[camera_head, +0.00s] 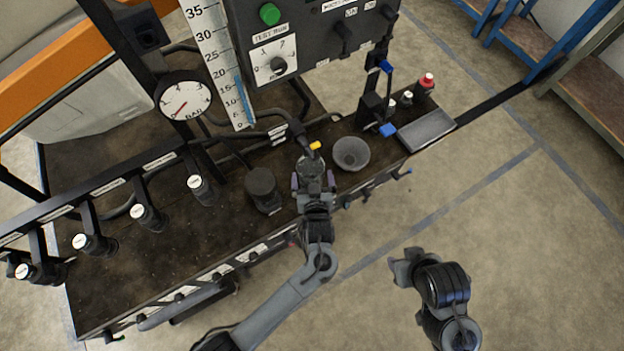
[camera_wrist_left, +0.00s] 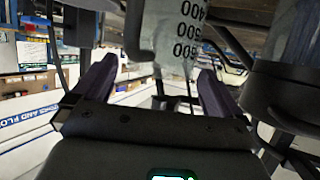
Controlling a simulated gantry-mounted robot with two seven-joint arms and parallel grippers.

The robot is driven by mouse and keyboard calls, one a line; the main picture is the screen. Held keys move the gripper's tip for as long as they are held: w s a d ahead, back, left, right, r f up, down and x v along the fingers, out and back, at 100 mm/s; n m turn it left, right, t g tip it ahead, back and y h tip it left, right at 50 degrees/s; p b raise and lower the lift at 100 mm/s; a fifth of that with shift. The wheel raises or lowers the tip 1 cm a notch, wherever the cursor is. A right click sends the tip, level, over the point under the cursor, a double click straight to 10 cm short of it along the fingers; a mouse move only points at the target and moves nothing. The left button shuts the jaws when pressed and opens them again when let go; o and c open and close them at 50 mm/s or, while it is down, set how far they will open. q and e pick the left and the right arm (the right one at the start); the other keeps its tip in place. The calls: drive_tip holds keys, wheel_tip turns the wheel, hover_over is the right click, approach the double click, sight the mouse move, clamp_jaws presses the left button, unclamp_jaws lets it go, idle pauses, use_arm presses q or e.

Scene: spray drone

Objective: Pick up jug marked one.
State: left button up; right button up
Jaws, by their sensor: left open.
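A clear measuring jug (camera_head: 311,163) stands on the dark bench. My left gripper (camera_head: 313,183) is at its near side, open, with one finger on each side of it. In the left wrist view the jug (camera_wrist_left: 172,35), with printed volume figures, sits between the two open fingers (camera_wrist_left: 155,85); I cannot tell whether they touch it. I cannot read a number one on the jug. My right gripper (camera_head: 404,262) hangs over the floor in front of the bench, apart from everything; its finger opening cannot be made out.
A dark cylindrical container (camera_head: 262,184) stands just left of the jug. A grey bowl or funnel (camera_head: 350,153) is just right of it. A yellow-tipped hose fitting (camera_head: 314,146) is close behind. A grey tray (camera_head: 426,130) and a red-capped bottle (camera_head: 425,85) are at the right end.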

use_arm(q)
drive_tip(key=x, duration=0.4)
drive_tip(key=shift+w+a+r+b, duration=0.1)
drive_tip(key=shift+r+b, duration=0.05)
drive_tip(key=shift+b, duration=0.25)
drive_tip(key=c, duration=1.1)
drive_tip(key=shift+o, duration=0.2)
drive_tip(key=shift+r, duration=0.2)
